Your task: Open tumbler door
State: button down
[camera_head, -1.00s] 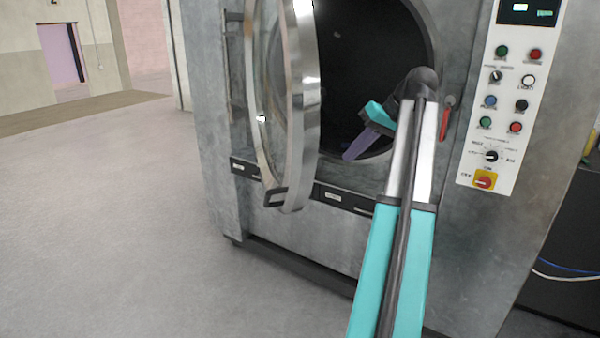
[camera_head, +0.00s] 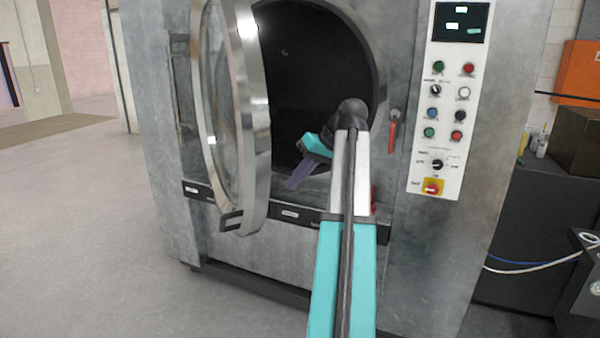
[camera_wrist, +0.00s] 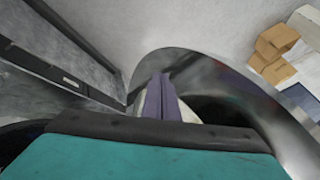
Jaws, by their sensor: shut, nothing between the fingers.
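The tumbler door (camera_head: 256,110) is a round glass door with a wide metal rim. It is hinged on the left and stands swung out, partly open, from the grey washer (camera_head: 300,262). Its dark handle (camera_head: 231,220) is at the bottom of the rim. The dark drum opening (camera_head: 318,70) shows to the right of the door. My gripper (camera_head: 292,184), with purple fingers, is shut and empty in front of the lower opening, on the inner side of the door. In the wrist view the shut fingers (camera_wrist: 160,98) point at the curved door rim (camera_wrist: 215,75); I cannot tell whether they touch it.
A white control panel (camera_head: 450,110) with buttons and a red-yellow switch is right of the opening. A red lever (camera_head: 391,136) sits beside it. Cardboard boxes (camera_wrist: 272,50) lie beyond the rim. The floor at left (camera_head: 80,220) is clear.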

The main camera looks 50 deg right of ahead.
jog(key=w+a+f+p, duration=0.2)
jog(key=w+a+f, duration=0.2)
jog(key=w+a, duration=0.1)
jog(key=shift+f+p, duration=0.3)
jog(key=shift+f, duration=0.05)
dwell(0.5)
